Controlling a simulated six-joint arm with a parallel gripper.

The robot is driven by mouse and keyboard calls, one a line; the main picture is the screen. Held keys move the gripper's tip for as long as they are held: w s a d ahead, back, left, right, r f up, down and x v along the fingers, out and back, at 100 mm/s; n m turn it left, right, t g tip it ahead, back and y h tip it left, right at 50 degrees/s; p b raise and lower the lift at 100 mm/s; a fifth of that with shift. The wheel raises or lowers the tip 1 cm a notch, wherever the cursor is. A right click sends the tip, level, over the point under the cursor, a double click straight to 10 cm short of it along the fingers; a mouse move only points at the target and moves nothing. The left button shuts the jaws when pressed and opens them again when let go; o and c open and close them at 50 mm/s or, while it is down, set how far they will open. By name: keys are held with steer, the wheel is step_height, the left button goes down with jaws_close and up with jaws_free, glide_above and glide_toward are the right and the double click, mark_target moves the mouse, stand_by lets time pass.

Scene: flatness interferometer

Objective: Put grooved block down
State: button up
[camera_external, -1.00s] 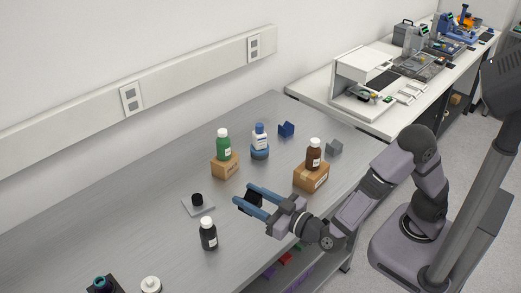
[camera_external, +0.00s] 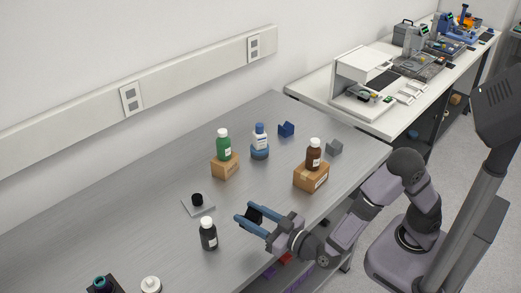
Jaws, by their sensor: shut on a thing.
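My gripper (camera_external: 244,212), with two blue fingers, is over the front part of the metal table. It is shut on a dark, nearly black block (camera_external: 254,215), which I take for the grooved block. The fingers hide part of the block, and its groove cannot be made out clearly. The block is low over the table, right of the black bottle (camera_external: 209,235). I cannot tell whether it touches the surface.
A pad with a black cylinder (camera_external: 197,198) lies to the left. Cardboard boxes carry a green bottle (camera_external: 223,145) and a brown bottle (camera_external: 313,154). A blue-white bottle (camera_external: 260,138), blue block (camera_external: 286,129) and grey block (camera_external: 334,148) stand farther back. The table's left is mostly clear.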

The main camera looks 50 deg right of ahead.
steer(key=shift+f+p, duration=0.3)
steer(key=shift+f, duration=3.5)
steer(key=shift+f, duration=0.3)
steer(key=o, duration=1.3)
steer(key=shift+c, duration=0.2)
steer(key=s+b, duration=0.1)
steer(key=s, duration=0.1)
steer(key=s+d, duration=0.1)
steer(key=s, duration=0.1)
steer(key=s+b, duration=0.1)
steer(key=s, duration=0.1)
steer(key=shift+s+d+f+b, duration=0.1)
steer(key=shift+d+f+b, duration=0.1)
steer(key=shift+f+b, duration=0.15)
steer(key=shift+o, duration=0.3)
steer(key=shift+s+d, duration=0.15)
steer(key=shift+s, duration=0.35)
